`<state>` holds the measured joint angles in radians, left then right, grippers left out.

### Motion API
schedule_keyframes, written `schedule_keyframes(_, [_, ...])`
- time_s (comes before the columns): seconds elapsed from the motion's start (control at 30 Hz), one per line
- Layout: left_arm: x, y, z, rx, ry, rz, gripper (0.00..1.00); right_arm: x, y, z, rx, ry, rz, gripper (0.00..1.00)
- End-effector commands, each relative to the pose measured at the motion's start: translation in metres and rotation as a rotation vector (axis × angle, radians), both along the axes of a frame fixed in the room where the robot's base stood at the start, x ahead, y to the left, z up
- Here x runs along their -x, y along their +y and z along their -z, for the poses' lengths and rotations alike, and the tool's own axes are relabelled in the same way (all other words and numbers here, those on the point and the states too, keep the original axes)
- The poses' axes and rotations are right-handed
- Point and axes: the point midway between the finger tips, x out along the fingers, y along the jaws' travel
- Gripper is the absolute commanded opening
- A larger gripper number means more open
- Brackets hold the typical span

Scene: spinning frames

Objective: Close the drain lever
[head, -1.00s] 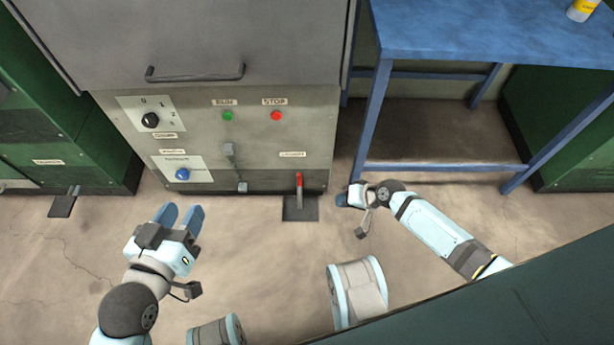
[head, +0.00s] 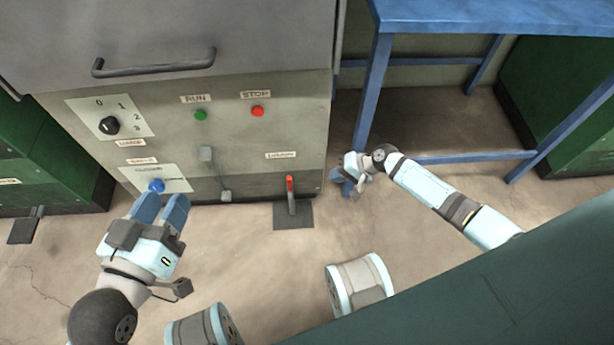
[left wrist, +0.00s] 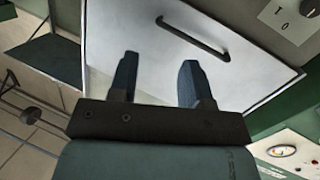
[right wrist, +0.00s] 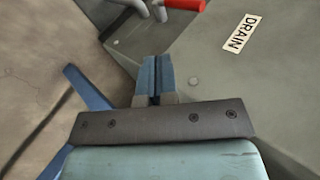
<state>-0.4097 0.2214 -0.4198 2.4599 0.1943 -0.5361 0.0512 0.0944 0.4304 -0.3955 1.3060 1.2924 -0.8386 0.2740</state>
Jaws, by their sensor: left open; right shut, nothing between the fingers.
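The red-handled lever (head: 291,190) stands low at the front of the grey machine, its red handle pointing up in the head view. A label above it is blurred there. In the right wrist view a red handle (right wrist: 185,4) on a grey metal part shows at the top edge, near a DRAIN label (right wrist: 242,33). My right gripper (head: 340,178) is shut and empty, right of the lever and apart from it; its closed fingers (right wrist: 155,62) point toward the grey panel. My left gripper (head: 166,200) is open and empty, in front of the machine's lower left.
The machine front carries a black knob (head: 109,125), a blue knob (head: 156,186), a green button (head: 200,115), a red button (head: 257,111) and a grey lever (head: 207,160). A blue table (head: 450,16) stands at the right. Bare floor (head: 260,260) lies in front.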

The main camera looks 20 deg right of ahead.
Motion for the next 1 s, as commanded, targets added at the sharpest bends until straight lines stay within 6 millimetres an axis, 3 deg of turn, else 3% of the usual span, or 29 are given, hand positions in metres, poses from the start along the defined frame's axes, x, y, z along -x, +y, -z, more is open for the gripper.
schedule_keyframes(0.17, [-0.004, 0.002, 0.007, -0.026, -0.031, 0.003, 0.44, -0.007, 0.014, 0.018, -0.002, 0.001, 0.0, 0.0])
schedule_keyframes(0.53, [-0.021, 0.013, 0.01, -0.147, -0.234, -0.01, 0.44, -0.034, 0.065, 0.072, -0.002, -0.001, 0.0, 0.0])
schedule_keyframes(0.73, [-0.028, 0.017, 0.003, -0.201, -0.323, -0.012, 0.44, -0.047, 0.09, 0.069, -0.001, -0.003, -0.001, 0.0])
schedule_keyframes(1.0, [-0.03, 0.019, -0.006, -0.215, -0.37, -0.015, 0.44, -0.051, 0.1, 0.067, 0.0, 0.0, 0.0, 0.0])
